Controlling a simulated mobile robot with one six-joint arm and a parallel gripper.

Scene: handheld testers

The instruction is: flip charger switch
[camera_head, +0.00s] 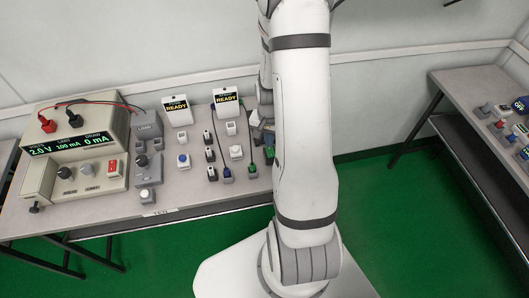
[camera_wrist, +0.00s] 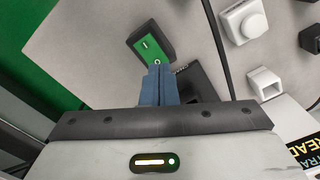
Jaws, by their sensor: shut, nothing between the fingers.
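A green rocker switch (camera_wrist: 149,43) in a dark housing shows at the upper middle of the wrist view, with a light line mark at one end and a round mark at the other. My gripper (camera_wrist: 158,68) is shut and empty. Its blue-grey fingertips are at the round-mark end of the rocker and cover its edge; I cannot tell whether they touch it. In the head view my arm hides most of this spot, and my fingertips cannot be made out there.
A black block (camera_wrist: 187,80) lies right beside my fingers. A dark cable (camera_wrist: 217,45), a white knob unit (camera_wrist: 243,20) and a white socket (camera_wrist: 264,82) are to the right. A bench power supply (camera_head: 75,150) stands at the table's left. The grey table (camera_head: 205,190) has bare room in front.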

